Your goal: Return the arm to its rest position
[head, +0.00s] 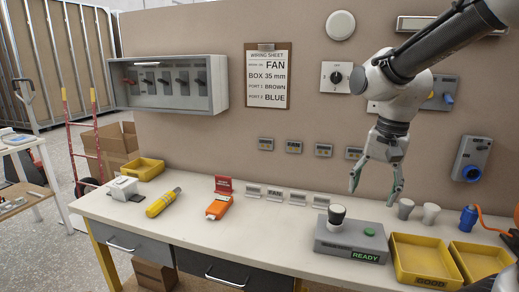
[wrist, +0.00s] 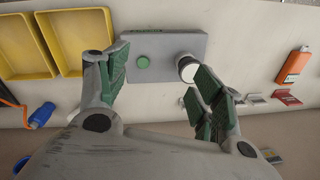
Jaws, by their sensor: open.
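My gripper (head: 377,182) hangs from my arm at the right of the head view, fingers pointing down. It is open and nothing is between its fingers. It is above the back of the workbench (head: 270,234), behind a grey box (head: 332,246) with a green button, a READY label and a black-and-white knob-like piece (head: 337,214) on top. In the wrist view my gripper (wrist: 160,82) shows its two green-padded fingers spread apart. The grey box (wrist: 160,48) lies beyond them, and the round white-topped piece (wrist: 188,68) shows beside the right finger.
Yellow trays (head: 422,248) stand right of the box. Two pale cups (head: 406,208) and a blue connector (head: 468,218) are near my gripper. The wall holds a rotary switch (head: 337,77) and sockets.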

